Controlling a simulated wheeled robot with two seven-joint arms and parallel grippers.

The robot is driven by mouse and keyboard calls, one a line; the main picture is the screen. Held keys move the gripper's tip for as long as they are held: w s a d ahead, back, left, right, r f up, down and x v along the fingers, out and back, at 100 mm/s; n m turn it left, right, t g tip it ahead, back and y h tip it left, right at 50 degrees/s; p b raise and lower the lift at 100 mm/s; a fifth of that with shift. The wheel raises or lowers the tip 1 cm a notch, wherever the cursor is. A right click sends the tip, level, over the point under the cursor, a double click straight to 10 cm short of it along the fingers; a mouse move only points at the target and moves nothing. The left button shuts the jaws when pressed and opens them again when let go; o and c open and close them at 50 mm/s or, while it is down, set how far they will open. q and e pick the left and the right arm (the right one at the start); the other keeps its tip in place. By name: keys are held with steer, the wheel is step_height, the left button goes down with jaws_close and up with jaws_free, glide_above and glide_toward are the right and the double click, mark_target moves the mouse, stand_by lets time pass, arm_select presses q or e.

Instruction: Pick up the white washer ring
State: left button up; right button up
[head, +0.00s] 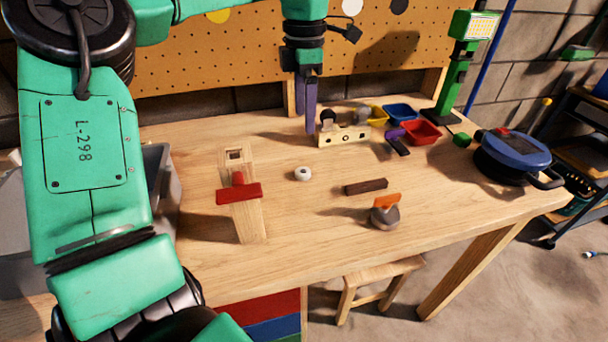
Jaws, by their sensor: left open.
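The white washer ring (303,174) lies flat on the wooden workbench (330,235), near the middle, with its dark hole facing up. My left gripper (311,128) hangs down from the top of the head view, with purple fingers, behind and above the ring in the picture. It is apart from the ring and holds nothing that I can see. Its fingers overlap in this view, so the gap between them is hard to see. My right gripper is not in view.
A wooden piece with a red bar (239,194) is left of the ring. A dark bar (366,186) and a grey-orange object (385,212) lie right. A wooden block (342,138) stands behind, close to my gripper. The bench around the ring is bare.

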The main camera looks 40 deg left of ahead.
mark_target(303, 174)
arm_select(q)
steer(key=f, duration=0.4)
steer(key=f+p, duration=0.1)
steer(key=f, duration=0.9)
steer(key=shift+w+a+f+p, duration=0.1)
steer(key=shift+a+f+p, duration=0.15)
steer(key=shift+a+p, duration=0.15)
steer(key=shift+d, duration=0.1)
steer(key=c, duration=1.2)
jaws_close()
